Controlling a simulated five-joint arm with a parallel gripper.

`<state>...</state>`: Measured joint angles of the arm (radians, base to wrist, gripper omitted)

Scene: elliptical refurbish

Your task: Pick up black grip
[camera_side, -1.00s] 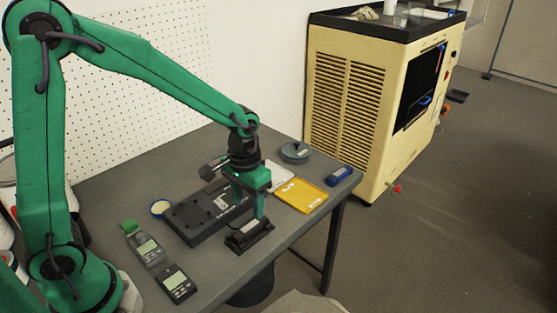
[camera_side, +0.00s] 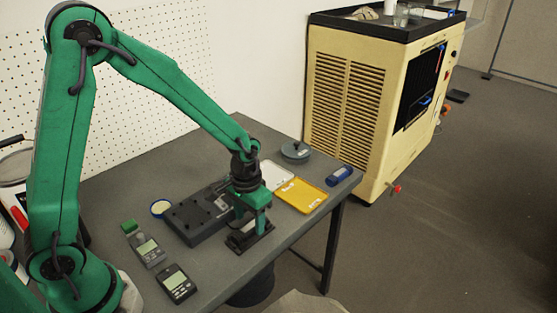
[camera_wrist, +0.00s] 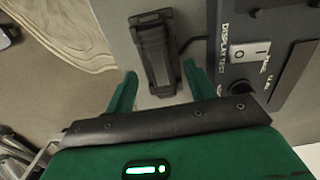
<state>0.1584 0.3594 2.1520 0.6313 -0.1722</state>
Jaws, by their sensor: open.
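The black grip (camera_side: 263,239) lies on the grey table near its front edge, beside a black box-shaped unit. In the wrist view the black grip (camera_wrist: 155,45) is a long dark ridged piece, and its near end reaches between my fingers. My gripper (camera_side: 251,226) is right over it in the side view and hides part of it. In the wrist view my gripper (camera_wrist: 160,70) is open, with one green finger on each side of the grip's near end. Gaps show between the fingers and the grip. Whether the fingertips touch the table cannot be told.
The black unit (camera_side: 188,222) stands close left of the grip; its panel (camera_wrist: 240,50) is beside my right finger in the wrist view. A yellow tray (camera_side: 301,195) lies right of my gripper. Two handheld meters (camera_side: 177,284) (camera_side: 148,250) lie at front left. The table's front edge is near.

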